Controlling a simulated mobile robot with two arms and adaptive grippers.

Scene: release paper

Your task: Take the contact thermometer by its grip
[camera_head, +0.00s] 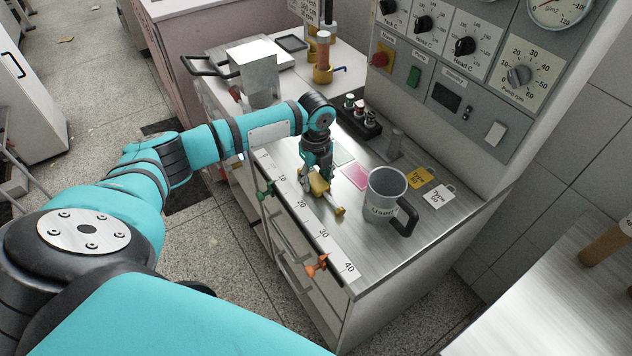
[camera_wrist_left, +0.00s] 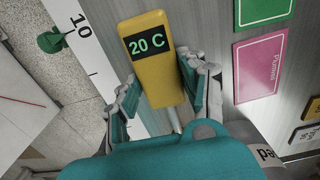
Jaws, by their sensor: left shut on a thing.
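The contact thermometer is a yellow block with a dark display reading "20 C" and a thin metal stem. It shows in the left wrist view (camera_wrist_left: 158,72) and, small, in the head view (camera_head: 318,185), over the metal worktop near the ruler strip. My left gripper (camera_head: 316,174) reaches down to it from above. In the left wrist view the two fingers of my left gripper (camera_wrist_left: 165,95) lie along both sides of the yellow body, shut on it. The stem runs down behind my wrist, so its far end is hidden there. My right gripper is not in view.
A grey mug (camera_head: 383,196) labelled "Used" stands right of the gripper. Pink (camera_head: 356,177) and green (camera_head: 342,154) cards lie behind it, with yellow (camera_head: 420,178) and white (camera_head: 440,196) tags to the right. A ruler strip (camera_head: 312,226) with clips lines the front edge.

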